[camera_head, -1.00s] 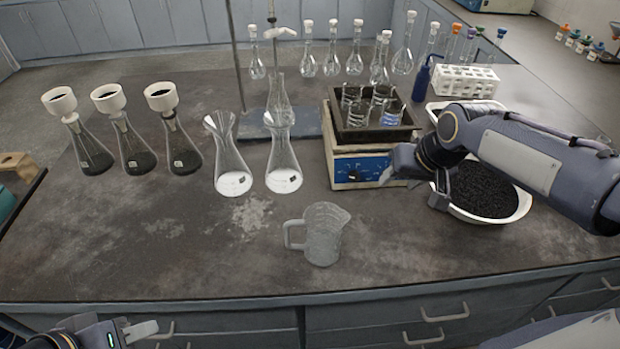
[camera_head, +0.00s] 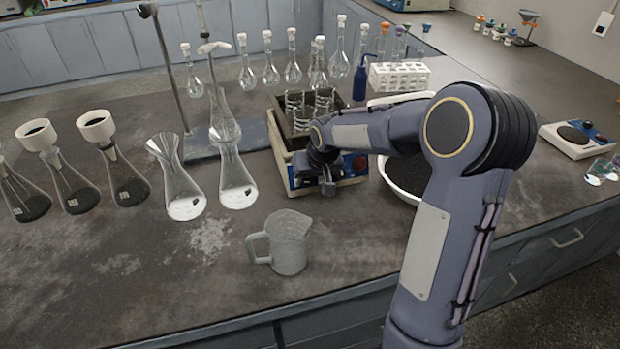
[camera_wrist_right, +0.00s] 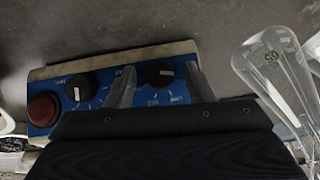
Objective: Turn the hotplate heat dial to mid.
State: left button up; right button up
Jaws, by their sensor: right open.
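A beige unit (camera_head: 285,165) with a blue front panel (camera_head: 355,166) carries a dark tray of beakers in the head view. In the right wrist view the panel (camera_wrist_right: 108,82) bears a red button (camera_wrist_right: 43,110) and two black dials with white marks. One dial (camera_wrist_right: 77,89) is beside the button; the other dial (camera_wrist_right: 160,72) is farther right. My right gripper (camera_wrist_right: 159,80) is open, with one finger on each side of the farther-right dial; I cannot tell whether they touch it. In the head view my right gripper (camera_head: 328,186) hides part of the panel. My left gripper is out of view.
A glass jug (camera_head: 287,240) stands in front of the unit. Flasks (camera_head: 235,180) stand to its left, and a bowl of black grains (camera_head: 405,178) is partly behind my arm. A white device with a round dark plate (camera_head: 572,136) stands far right. The front left bench is clear.

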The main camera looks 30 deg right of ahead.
jog(key=shift+c, duration=0.5)
jog(key=c, duration=0.9)
jog(key=shift+f, duration=0.1)
